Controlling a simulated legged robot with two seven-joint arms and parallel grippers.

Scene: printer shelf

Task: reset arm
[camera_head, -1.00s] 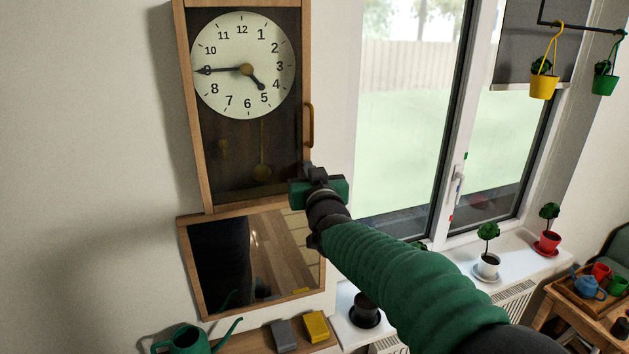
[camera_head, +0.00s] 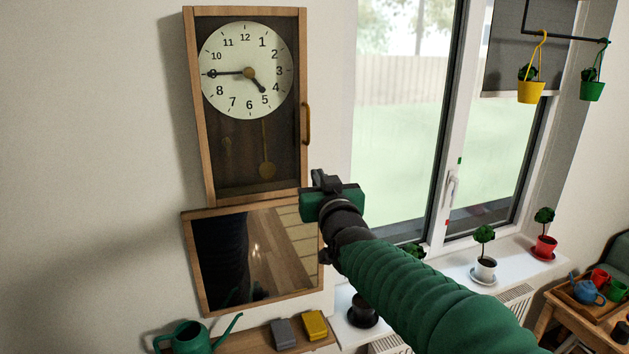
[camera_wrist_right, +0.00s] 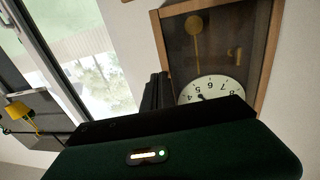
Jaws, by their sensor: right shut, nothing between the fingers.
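My right arm comes in from the lower right in the head view. Its green and black gripper (camera_head: 325,182) is raised in front of the wall, just right of the lower part of the wall clock (camera_head: 250,100). The fingers are together and hold nothing. In the right wrist view the dark fingers (camera_wrist_right: 155,92) point toward the clock (camera_wrist_right: 215,50), which appears upside down there. My left gripper is in neither view.
A wood-framed mirror (camera_head: 210,260) hangs below the clock. A shelf below holds a green watering can (camera_head: 190,338), a grey block (camera_head: 283,333) and a yellow block (camera_head: 315,325). A window (camera_head: 405,130) and a sill with potted plants (camera_head: 485,268) are to the right.

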